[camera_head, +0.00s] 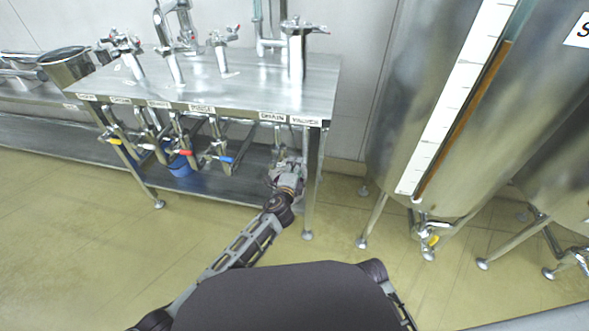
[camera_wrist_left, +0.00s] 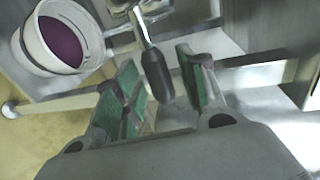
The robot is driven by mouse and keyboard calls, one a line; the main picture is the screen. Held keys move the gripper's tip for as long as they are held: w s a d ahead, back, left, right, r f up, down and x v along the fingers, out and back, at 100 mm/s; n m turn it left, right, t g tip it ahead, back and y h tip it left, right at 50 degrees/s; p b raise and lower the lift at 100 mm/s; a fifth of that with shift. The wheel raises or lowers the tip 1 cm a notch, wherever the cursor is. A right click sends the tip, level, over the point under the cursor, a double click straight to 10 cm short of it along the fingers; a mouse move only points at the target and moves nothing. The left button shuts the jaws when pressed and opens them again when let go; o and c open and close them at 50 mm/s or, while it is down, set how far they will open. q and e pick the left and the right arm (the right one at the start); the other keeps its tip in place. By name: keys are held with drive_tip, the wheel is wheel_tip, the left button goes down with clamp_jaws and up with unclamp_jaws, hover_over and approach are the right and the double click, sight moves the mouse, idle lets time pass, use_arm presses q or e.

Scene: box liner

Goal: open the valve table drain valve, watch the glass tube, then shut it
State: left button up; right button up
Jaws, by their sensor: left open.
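The valve table (camera_head: 250,95) has a steel top with labels along its front edge, including a DRAIN label (camera_head: 272,117) at the right end. My left gripper (camera_head: 286,172) is below that label, under the table top. In the left wrist view my left gripper (camera_wrist_left: 158,78) is open, its green pads on either side of a dark valve handle (camera_wrist_left: 156,70). I cannot tell whether a pad touches it. The glass tube (camera_head: 465,120) on the tall tank looks brown-amber inside, beside a white scale strip. My right gripper is out of view.
Valves with yellow, red and blue (camera_head: 227,159) handles hang under the table. A blue bucket (camera_head: 180,167) stands on the lower shelf. A table leg (camera_head: 308,200) is close right of my left gripper. Steel tanks (camera_head: 415,100) stand at the right. Floor in front is clear.

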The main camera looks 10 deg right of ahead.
use_arm(q)
drive_tip(key=shift+s, duration=0.1)
drive_tip(key=v, duration=0.7)
idle(0.6)
drive_tip(key=shift+s+a, duration=0.1)
drive_tip(key=shift+s, duration=0.05)
idle(0.4)
